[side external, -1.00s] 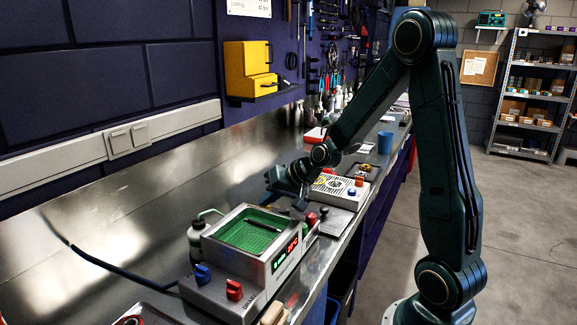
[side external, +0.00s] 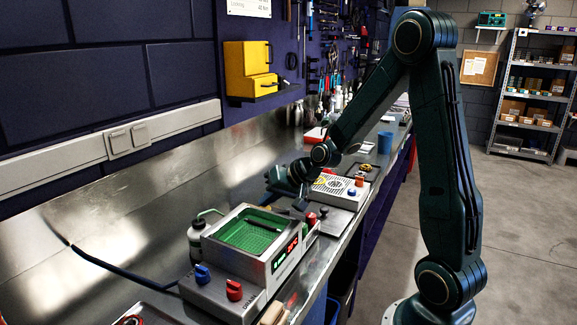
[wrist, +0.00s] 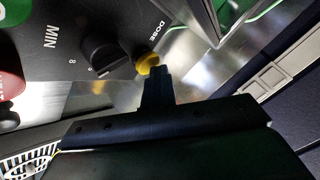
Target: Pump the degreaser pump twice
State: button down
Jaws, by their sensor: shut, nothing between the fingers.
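A small yellow knob (wrist: 147,62) beside the printed word DOSE is on a dark panel in the wrist view. My gripper (wrist: 159,73) is shut and empty, with its fingertips at the knob. I cannot tell whether they press on it or only sit close. In the side view, my gripper (side external: 299,203) is low over the bench, behind the steel washer unit (side external: 225,295); its tips and the yellow knob are hard to make out there.
The washer has blue (side external: 202,274) and red (side external: 234,290) knobs in front. A black dial (wrist: 100,55) is close to the yellow knob. Beyond my gripper are a white grilled unit (side external: 332,187) and a blue cup (side external: 385,142). The wall is close on the left.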

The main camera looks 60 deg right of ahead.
aim_at(269, 208)
jog(key=shift+s+f, duration=0.2)
jog(key=shift+f, duration=0.5)
jog(key=shift+r, duration=0.35)
dwell(0.5)
jog(key=shift+w+r, duration=0.1)
jog(key=shift+r, duration=3.05)
jog(key=shift+r, duration=0.1)
notch_tip(269, 208, up, 3)
jog(key=shift+w, duration=0.1)
dwell(0.5)
jog(key=shift+f, duration=4.45)
